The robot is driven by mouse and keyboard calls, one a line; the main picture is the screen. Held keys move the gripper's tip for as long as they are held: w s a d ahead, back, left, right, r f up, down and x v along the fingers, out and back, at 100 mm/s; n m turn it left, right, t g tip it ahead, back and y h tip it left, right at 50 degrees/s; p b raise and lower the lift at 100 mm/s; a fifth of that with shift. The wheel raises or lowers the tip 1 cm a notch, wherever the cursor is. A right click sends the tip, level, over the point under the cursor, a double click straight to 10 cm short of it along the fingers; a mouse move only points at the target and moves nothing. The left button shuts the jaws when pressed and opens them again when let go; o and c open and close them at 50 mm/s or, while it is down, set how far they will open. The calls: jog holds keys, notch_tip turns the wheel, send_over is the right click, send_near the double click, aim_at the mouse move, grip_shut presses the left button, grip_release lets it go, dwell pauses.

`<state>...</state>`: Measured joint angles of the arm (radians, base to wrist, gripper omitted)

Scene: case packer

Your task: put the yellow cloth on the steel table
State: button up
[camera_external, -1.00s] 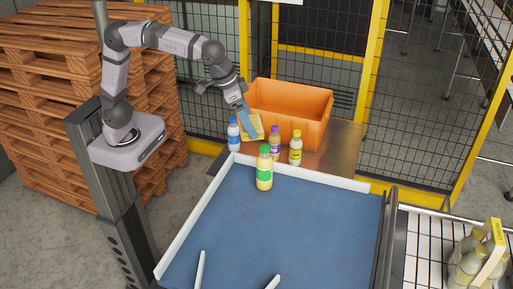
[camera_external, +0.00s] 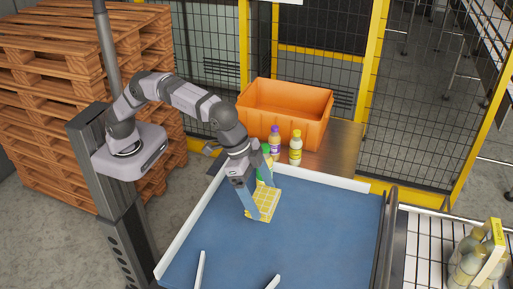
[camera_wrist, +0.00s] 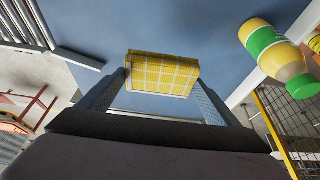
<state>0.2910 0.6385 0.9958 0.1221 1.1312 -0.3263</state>
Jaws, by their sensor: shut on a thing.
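The yellow cloth (camera_external: 268,201), a flat piece with a pale grid, is held over the blue surface. It also shows in the wrist view (camera_wrist: 163,72), spanning the space between my fingers. My gripper (camera_external: 256,198) is shut on the cloth, pointing down near the back left of the blue surface. Whether the cloth touches that surface cannot be told. The steel table (camera_external: 338,150) lies behind, under the crate and bottles; its left part is hidden by my arm.
A green-capped bottle (camera_wrist: 272,48) stands close beside my gripper, partly hidden in the outside view. A purple-capped bottle (camera_external: 274,142), a yellow-capped bottle (camera_external: 295,149) and an orange crate (camera_external: 290,121) stand on the steel table. The blue surface (camera_external: 310,235) is mostly clear, with white rails.

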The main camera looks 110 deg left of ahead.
jog(key=p, duration=0.4)
send_over(266, 231)
jog(key=s, duration=0.2)
jog(key=shift+w+a+f, duration=0.1)
jog(key=shift+f, duration=4.95)
jog(key=shift+f+b, duration=0.1)
jog(key=shift+b, duration=0.2)
jog(key=shift+f, duration=0.1)
jog(key=o, duration=1)
jog(key=shift+r, duration=0.25)
jog(key=b+v, duration=0.4)
jog(key=v, duration=0.8)
